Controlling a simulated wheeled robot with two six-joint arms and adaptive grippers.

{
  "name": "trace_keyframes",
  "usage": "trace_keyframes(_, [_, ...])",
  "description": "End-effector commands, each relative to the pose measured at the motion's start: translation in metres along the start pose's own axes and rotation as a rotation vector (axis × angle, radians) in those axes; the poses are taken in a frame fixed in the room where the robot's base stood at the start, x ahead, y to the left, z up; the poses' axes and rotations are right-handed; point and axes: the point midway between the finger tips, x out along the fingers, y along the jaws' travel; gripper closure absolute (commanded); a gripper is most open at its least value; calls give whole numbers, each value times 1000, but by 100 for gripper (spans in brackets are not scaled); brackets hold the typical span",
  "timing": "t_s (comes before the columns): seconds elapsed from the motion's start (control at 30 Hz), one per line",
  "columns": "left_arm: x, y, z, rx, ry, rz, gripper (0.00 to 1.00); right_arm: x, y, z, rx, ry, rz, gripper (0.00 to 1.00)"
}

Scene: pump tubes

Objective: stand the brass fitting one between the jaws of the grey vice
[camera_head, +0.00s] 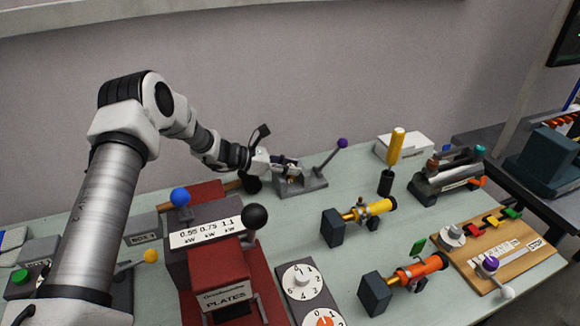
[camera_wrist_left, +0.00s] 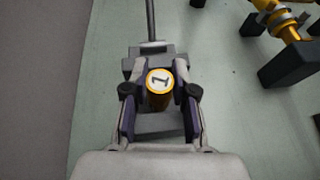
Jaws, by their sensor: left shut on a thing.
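The brass fitting one (camera_wrist_left: 160,82) shows in the left wrist view as a yellow-brass cylinder with a white top marked 1. My left gripper (camera_head: 284,163) is shut on it, with one dark finger on each side (camera_wrist_left: 160,92). The grey vice (camera_head: 312,183) stands at the back of the bench, its lever topped by a purple ball. In the left wrist view, parts of the vice (camera_wrist_left: 150,53) show above and below the fitting. I cannot tell how deep the fitting sits. In the head view the gripper mostly hides it. My right gripper is not in view.
A black holder (camera_head: 385,182) with a yellow-handled tool (camera_head: 396,145) stands right of the vice. A yellow pump tube (camera_head: 375,210) and an orange one (camera_head: 420,268) lie nearer. A red-and-grey plate machine (camera_head: 215,250) with ball levers stands front left.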

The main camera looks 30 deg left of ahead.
Motion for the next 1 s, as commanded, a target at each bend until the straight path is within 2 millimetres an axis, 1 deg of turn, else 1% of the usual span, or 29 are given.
trace_keyframes(0.23, [1,0,-2,2,-1,1,100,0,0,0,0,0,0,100])
trace_keyframes(0.37, [3,0,-6,1,-1,1,100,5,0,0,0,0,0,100])
trace_keyframes(0.4, [2,0,-6,1,-1,1,67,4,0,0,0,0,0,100])
trace_keyframes(0.43, [2,0,-5,1,-1,1,56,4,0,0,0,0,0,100])
trace_keyframes(0.47, [2,0,-5,1,-1,1,49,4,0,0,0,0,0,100])
trace_keyframes(0.73, [2,0,-4,1,-1,1,49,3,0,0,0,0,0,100])
trace_keyframes(0.83, [0,0,1,1,0,1,49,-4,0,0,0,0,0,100])
trace_keyframes(0.93, [-15,2,-2,0,-3,5,49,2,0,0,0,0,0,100])
trace_keyframes(1.0, [-32,2,-2,-1,-5,6,49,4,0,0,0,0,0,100])
